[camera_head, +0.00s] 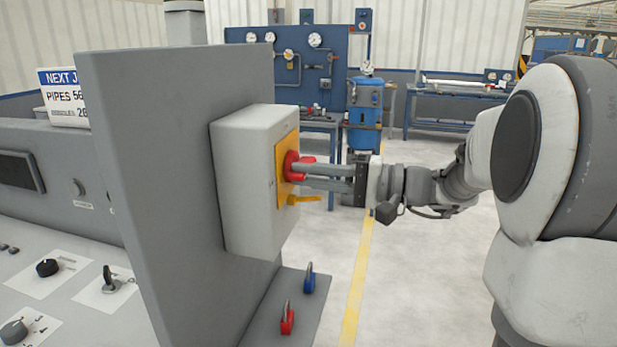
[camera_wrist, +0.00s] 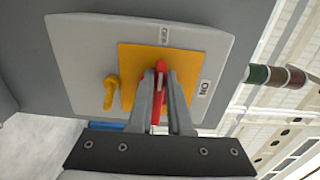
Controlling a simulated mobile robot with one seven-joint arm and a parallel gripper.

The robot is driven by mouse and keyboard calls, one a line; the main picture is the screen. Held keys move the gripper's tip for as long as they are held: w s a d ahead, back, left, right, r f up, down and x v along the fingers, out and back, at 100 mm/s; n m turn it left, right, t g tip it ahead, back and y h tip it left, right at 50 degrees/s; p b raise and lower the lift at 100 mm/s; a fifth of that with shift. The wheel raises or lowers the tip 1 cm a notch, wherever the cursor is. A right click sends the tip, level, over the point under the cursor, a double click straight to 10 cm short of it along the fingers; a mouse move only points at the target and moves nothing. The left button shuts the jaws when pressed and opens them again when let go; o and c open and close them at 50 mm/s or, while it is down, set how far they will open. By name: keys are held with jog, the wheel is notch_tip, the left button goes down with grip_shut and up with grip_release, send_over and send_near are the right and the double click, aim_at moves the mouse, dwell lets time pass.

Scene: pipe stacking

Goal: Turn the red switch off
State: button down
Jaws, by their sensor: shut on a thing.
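The red switch (camera_head: 293,166) sits on a yellow plate (camera_head: 284,150) on the side of a grey box (camera_head: 243,180). In the wrist view the red switch handle (camera_wrist: 158,92) stands between my two fingers, in front of the yellow plate (camera_wrist: 185,66). My gripper (camera_head: 301,176) reaches in from the right and is shut on the red switch; its fingers also show in the wrist view (camera_wrist: 160,98). The switch's base is partly hidden by my fingers.
A yellow hook-like tab (camera_wrist: 110,92) sticks out beside the plate. Below the box, a ledge (camera_head: 270,325) carries a blue lever (camera_head: 309,278) and a red lever (camera_head: 287,318). A control console (camera_head: 60,230) is at left. Open floor lies behind my gripper.

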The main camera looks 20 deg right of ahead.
jog(key=c, duration=0.8)
grip_release()
jog(key=shift+c, duration=0.2)
jog(key=v, duration=1.7)
jog(key=shift+s+d+p, duration=0.15)
jog(key=shift+d+p, duration=0.05)
jog(key=shift+p, duration=0.25)
